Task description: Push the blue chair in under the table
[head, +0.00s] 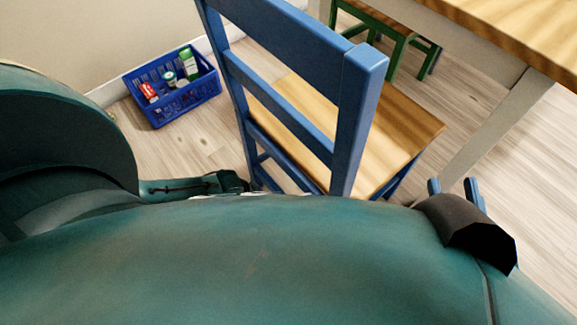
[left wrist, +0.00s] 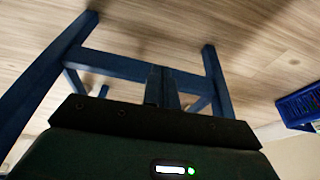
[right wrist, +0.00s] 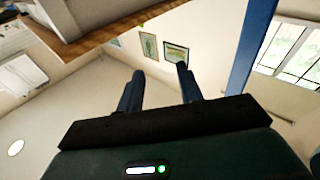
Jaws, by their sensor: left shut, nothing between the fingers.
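The blue chair (head: 355,110) has a blue frame and a wooden seat (head: 405,125). It stands in front of me, its backrest towards me. The wooden-topped table (head: 520,40) is beyond it at the upper right, its pale leg (head: 500,115) right of the seat. In the left wrist view, the chair's legs and crossbar (left wrist: 115,65) show over the floor. My left gripper (left wrist: 162,87) is shut and empty, low near the chair's legs; I cannot tell whether it touches. My right gripper (head: 453,187) is open and empty, right of the chair; its fingers also show in the right wrist view (right wrist: 158,85).
A blue basket (head: 172,95) with several small items stands on the floor by the wall at left. A green chair (head: 395,45) with a wooden seat is at the table's far side. Bare wooden floor (head: 540,180) lies at the right.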

